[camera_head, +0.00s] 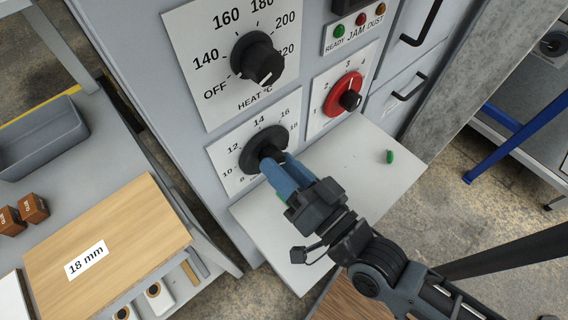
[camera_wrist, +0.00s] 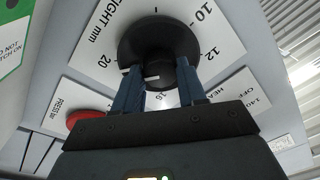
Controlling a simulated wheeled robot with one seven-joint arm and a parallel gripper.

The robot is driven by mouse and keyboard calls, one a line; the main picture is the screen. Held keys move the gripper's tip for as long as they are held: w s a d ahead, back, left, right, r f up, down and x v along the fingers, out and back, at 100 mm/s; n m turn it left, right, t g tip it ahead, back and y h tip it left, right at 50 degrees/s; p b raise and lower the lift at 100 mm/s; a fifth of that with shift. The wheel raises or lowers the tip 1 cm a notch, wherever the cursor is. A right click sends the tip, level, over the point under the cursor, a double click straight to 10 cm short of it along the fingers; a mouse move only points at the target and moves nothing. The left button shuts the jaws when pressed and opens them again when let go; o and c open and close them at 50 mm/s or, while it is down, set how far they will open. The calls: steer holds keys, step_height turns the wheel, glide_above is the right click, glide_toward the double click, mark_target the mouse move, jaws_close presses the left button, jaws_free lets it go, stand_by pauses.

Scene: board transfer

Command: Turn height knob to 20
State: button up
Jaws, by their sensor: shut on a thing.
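The height knob (camera_head: 252,158) is a black dial with a round flange on a white scale plate, low on the grey machine front. In the head view the numbers 8 to 18 show around it. In the wrist view the height knob (camera_wrist: 157,28) appears with its scale turned over; 20 is at the left, 16 below and 12 at the right. My gripper (camera_head: 274,163) is shut on the knob's hub, with one blue finger on each side in the wrist view (camera_wrist: 161,78). A white mark shows on the hub between the fingers; its exact reading is unclear.
Above is the black heat knob (camera_head: 257,60); to the right is a red-ringed knob (camera_head: 343,95). A white shelf (camera_head: 385,190) with a small green piece (camera_head: 390,156) lies below. At the left, a wooden board (camera_head: 120,225) marked 18 mm lies beside a grey bin (camera_head: 45,140).

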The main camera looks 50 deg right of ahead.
steer(key=shift+m, duration=0.8)
steer(key=o, duration=1.1)
steer(key=shift+c, duration=0.2)
steer(key=shift+s, duration=0.1)
steer(key=b+v, duration=0.1)
steer(key=v, duration=0.6)
steer(key=shift+s+b, duration=0.35)
